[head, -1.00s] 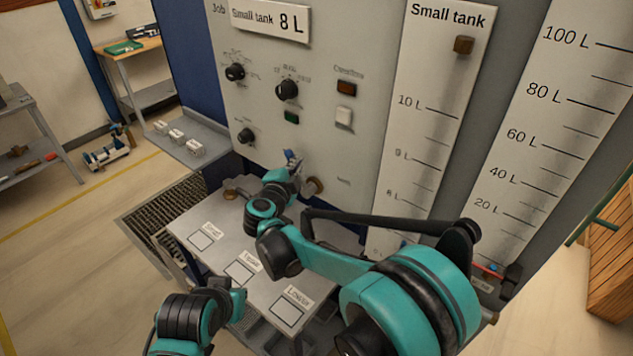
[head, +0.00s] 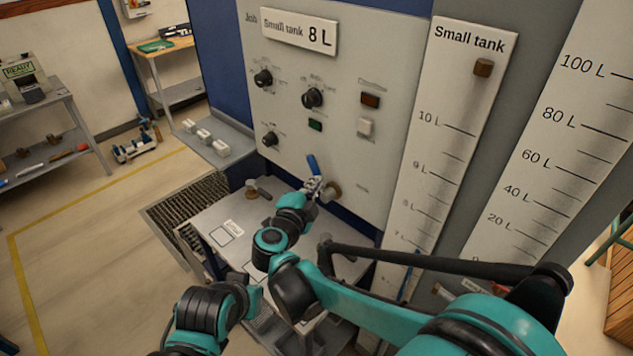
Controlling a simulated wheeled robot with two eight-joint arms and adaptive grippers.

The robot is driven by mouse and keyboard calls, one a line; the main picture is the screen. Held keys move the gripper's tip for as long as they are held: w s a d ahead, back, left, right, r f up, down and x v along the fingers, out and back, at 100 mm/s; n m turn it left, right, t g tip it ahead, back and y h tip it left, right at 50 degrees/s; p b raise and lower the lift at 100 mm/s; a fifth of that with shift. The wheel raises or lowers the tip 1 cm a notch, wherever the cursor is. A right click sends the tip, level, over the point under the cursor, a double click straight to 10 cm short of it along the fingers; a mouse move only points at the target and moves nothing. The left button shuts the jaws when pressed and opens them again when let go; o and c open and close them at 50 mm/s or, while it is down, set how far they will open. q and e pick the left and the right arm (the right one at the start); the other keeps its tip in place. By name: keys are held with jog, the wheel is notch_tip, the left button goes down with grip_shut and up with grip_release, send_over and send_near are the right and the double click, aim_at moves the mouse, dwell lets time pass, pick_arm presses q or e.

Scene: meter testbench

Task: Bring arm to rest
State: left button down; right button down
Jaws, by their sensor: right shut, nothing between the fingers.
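My right arm reaches across the bench to the panel (head: 347,150). Its gripper (head: 313,186) is small in the head view, shut and empty, beside the blue lever handle (head: 313,165) and left of the brass-coloured fitting (head: 331,191) low on the panel. I cannot tell whether the gripper touches the handle. The lower part of my left arm shows at the bottom left, but its gripper is not in view.
The grey bench top (head: 205,218) with a labelled square lies under my right arm. The Small tank gauge (head: 440,130) stands right of the panel. A ledge with white blocks (head: 220,146) is left of it. Open floor (head: 90,240) lies to the left.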

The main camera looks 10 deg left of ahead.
jog(key=s+d+r+n+t+y+b, duration=0.1)
jog(key=s+d+r+n+y, duration=0.15)
jog(key=r+n+y, duration=0.3)
jog(key=s+d+r+n+t+y+b, duration=0.1)
jog(key=d+r+n+y, duration=0.3)
jog(key=r+n, duration=0.2)
jog(key=s+d+f+n+g+h+b, duration=0.1)
jog(key=s+d+f+n+g+h, duration=0.1)
jog(key=s+d+f+g, duration=0.3)
jog(key=s+d+f+n+g+h+b, duration=0.1)
jog(key=s+d+f+g+h, duration=0.3)
jog(key=s+d+f, duration=1)
notch_tip(320, 180, down, 6)
jog(key=s+n+g, duration=0.1)
jog(key=s, duration=0.1)
jog(key=shift+s+d+g, duration=0.2)
jog(key=shift+s+g, duration=0.1)
jog(key=shift+s, duration=0.1)
